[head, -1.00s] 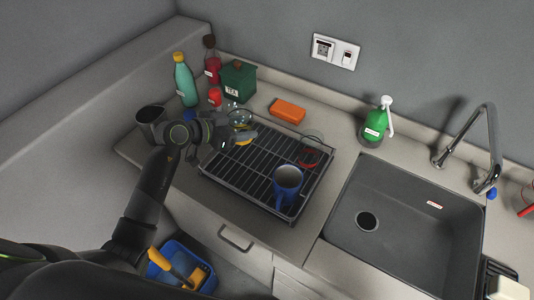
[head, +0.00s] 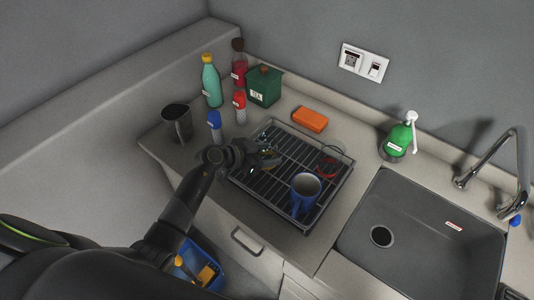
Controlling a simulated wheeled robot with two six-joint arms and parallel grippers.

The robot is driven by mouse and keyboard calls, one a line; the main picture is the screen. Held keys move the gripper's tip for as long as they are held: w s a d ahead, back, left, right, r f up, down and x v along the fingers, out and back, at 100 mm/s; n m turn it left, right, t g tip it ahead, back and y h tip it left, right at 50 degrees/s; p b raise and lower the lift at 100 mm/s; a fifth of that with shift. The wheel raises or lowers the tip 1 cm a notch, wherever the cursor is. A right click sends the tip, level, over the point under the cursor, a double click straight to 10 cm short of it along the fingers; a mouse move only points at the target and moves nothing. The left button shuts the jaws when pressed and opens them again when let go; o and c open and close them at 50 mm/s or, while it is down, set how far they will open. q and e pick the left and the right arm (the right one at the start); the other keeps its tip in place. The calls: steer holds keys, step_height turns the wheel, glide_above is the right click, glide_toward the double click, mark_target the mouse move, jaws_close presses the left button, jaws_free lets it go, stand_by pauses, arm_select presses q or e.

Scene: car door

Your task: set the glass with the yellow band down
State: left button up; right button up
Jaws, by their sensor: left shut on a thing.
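My left gripper (head: 260,154) is over the left part of the dark dish rack (head: 241,187) and shut on the glass with the yellow band (head: 271,160). The gripper largely covers the glass, and only a little of its clear side and yellowish band shows. I cannot tell whether the glass touches the rack's wires. My right gripper is not in view.
A glass with a red band (head: 329,160) and a blue mug (head: 305,190) stand in the rack. A dark mug (head: 177,123), a blue-capped shaker (head: 214,127) and a red-capped shaker (head: 240,108) stand left. The sink (head: 425,235) is right.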

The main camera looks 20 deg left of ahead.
arm_select(q)
steer(key=shift+f, duration=0.1)
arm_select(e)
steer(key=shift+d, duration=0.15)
arm_select(q)
steer(key=o, duration=1.3)
steer(key=shift+f, duration=0.1)
steer(key=shift+c, duration=0.2)
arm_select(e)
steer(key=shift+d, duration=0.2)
arm_select(q)
steer(key=shift+s+a+r, duration=0.15)
steer(key=shift+r, duration=0.2)
steer(key=v, duration=1.1)
steer(key=shift+s+a+r+b, duration=0.2)
steer(key=shift+b, duration=0.1)
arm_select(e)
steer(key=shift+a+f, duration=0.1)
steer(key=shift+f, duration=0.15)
arm_select(q)
steer(key=shift+f, duration=0.1)
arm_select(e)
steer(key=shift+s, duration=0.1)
